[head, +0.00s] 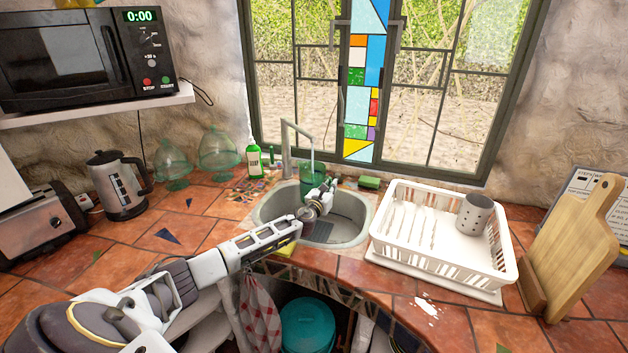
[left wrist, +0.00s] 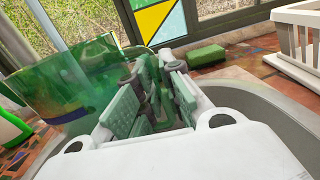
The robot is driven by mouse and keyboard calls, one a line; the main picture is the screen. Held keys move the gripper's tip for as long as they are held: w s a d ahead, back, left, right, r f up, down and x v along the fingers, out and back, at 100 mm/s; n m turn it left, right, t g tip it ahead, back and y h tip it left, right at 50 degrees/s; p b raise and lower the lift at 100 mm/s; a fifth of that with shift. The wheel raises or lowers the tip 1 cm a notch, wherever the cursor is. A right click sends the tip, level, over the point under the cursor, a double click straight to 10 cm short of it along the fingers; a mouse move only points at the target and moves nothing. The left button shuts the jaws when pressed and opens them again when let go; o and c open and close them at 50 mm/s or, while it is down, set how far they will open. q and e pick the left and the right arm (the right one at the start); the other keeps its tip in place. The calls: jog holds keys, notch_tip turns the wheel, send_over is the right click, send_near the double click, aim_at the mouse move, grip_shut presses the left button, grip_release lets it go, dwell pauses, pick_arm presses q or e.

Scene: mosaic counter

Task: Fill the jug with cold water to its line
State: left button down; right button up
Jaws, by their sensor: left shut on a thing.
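The jug (head: 312,173) is see-through green and stands out at the sink's back, under the tap's spout. In the left wrist view the jug (left wrist: 72,85) fills the left side, close and slightly tilted in the picture. My left gripper (head: 325,190) is shut on the jug's handle side, and its pads (left wrist: 155,100) show around green in the wrist view. The grey tap (head: 286,150) rises behind the sink (head: 345,228), its spout bending down toward the jug. I cannot make out the fill line, the water level or a stream. My right gripper is not in view.
A white dish rack (head: 395,262) with a grey cutlery holder (head: 474,214) stands right of the sink. A green sponge (head: 369,182) and a soap bottle (head: 254,160) flank the tap. A kettle (head: 118,186) and glass domes (head: 218,150) are at the left.

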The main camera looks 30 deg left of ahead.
pick_arm(q)
jog(key=shift+s+r, duration=0.1)
jog(key=shift+r, duration=0.15)
dwell(0.4)
jog(key=s+d+p, duration=0.4)
jog(key=s+d, duration=0.1)
jog(key=s, duration=0.1)
jog(key=shift+s, duration=0.4)
dwell(0.6)
jog(key=shift+w+a+b, duration=0.45)
jog(key=shift+w+a, duration=0.3)
jog(key=shift+w, duration=0.3)
jog(key=shift+w+a+b, duration=0.4)
jog(key=shift+w+a, duration=0.3)
jog(key=shift+w, duration=0.3)
jog(key=shift+s+d, duration=0.1)
jog(key=shift+s, duration=0.05)
